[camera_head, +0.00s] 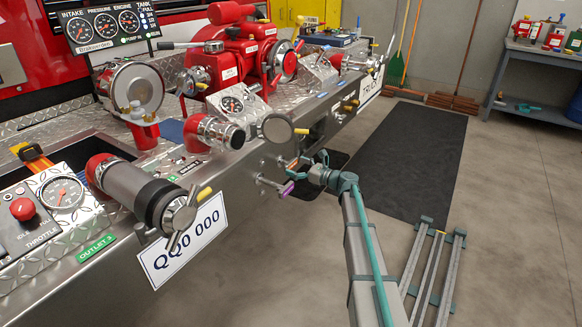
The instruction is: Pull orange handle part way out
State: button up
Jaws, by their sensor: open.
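A small orange handle (292,164) sticks out from the front of the steel bumper, below a round metal cap. A purple-tipped handle (287,188) sticks out just below it and to its left. My gripper (308,164) is open, just right of the orange handle, with its fingers pointing toward the bumper. No contact is clear at this size. How far out the orange handle stands is hard to tell, and the inner sides of the fingers are partly hidden.
The bumper (240,190) runs diagonally, with outlet valves and yellow-tipped levers protruding from it. A black mat (415,150) lies on the floor behind my arm. Metal rails (425,275) lie at lower right. A workbench (545,55) stands at far right. Open floor lies between.

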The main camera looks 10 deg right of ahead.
jog(key=shift+x, duration=1.15)
jog(key=c, duration=1.5)
jog(key=p+v, duration=0.1)
jog(key=v, duration=0.1)
jog(key=shift+s+d+r, duration=0.15)
jog(key=shift+s+d, duration=0.1)
jog(key=shift+s, duration=0.05)
jog(key=shift+c, duration=0.2)
jog(key=shift+s+d, duration=0.1)
jog(key=shift+d, duration=0.05)
jog(key=o, duration=1.5)
jog(key=shift+o, duration=0.2)
jog(key=v, duration=1.2)
